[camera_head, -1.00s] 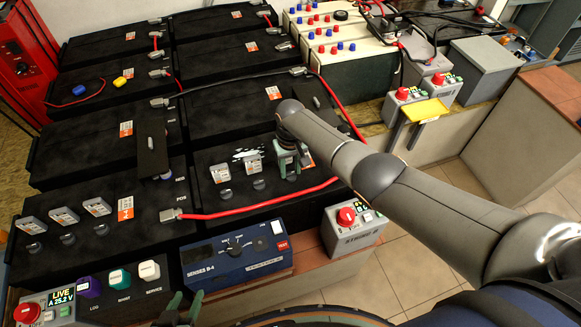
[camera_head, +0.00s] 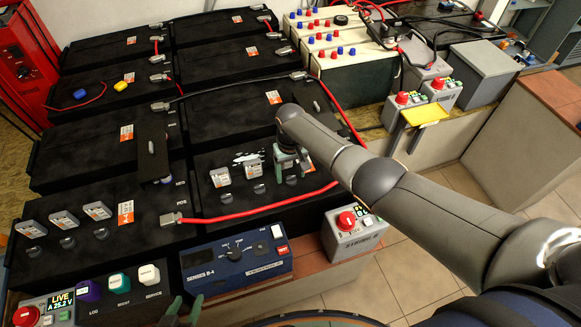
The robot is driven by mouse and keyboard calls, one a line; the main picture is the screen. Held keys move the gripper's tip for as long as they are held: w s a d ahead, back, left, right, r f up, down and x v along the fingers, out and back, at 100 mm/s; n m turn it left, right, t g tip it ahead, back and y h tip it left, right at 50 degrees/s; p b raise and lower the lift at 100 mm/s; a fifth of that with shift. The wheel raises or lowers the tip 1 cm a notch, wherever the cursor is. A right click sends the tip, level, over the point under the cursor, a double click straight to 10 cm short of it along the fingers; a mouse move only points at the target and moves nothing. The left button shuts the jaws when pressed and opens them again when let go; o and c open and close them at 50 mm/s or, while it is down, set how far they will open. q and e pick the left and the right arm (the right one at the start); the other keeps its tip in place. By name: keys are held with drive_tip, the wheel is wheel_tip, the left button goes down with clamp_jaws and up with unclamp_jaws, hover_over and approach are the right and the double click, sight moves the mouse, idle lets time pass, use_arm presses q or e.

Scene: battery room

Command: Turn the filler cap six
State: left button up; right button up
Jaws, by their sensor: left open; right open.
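Three dark round filler caps stand in a row on the front battery of the middle column, and I take the rightmost (camera_head: 290,180) to be cap six. The labels are too small to read. The other two caps (camera_head: 254,189) and (camera_head: 222,195) have white tags behind them. My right gripper (camera_head: 288,168) is open, pointing down at the rightmost cap. It hides the tag there, and I cannot tell whether its fingers touch the cap. My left gripper (camera_head: 183,308) is open and empty at the bottom edge, in front of the blue tester.
A red cable (camera_head: 262,213) runs in front of the caps. The blue tester (camera_head: 236,262) and a grey box with a red knob (camera_head: 347,219) stand at the front. A black upright plate (camera_head: 152,150) stands left of the caps.

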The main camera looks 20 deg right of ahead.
sight(290, 176)
wheel_tip(290, 176, up, 6)
drive_tip(key=p, duration=0.2)
drive_tip(key=shift+f+p, duration=0.25)
drive_tip(key=shift+p, duration=0.1)
wheel_tip(290, 176, up, 7)
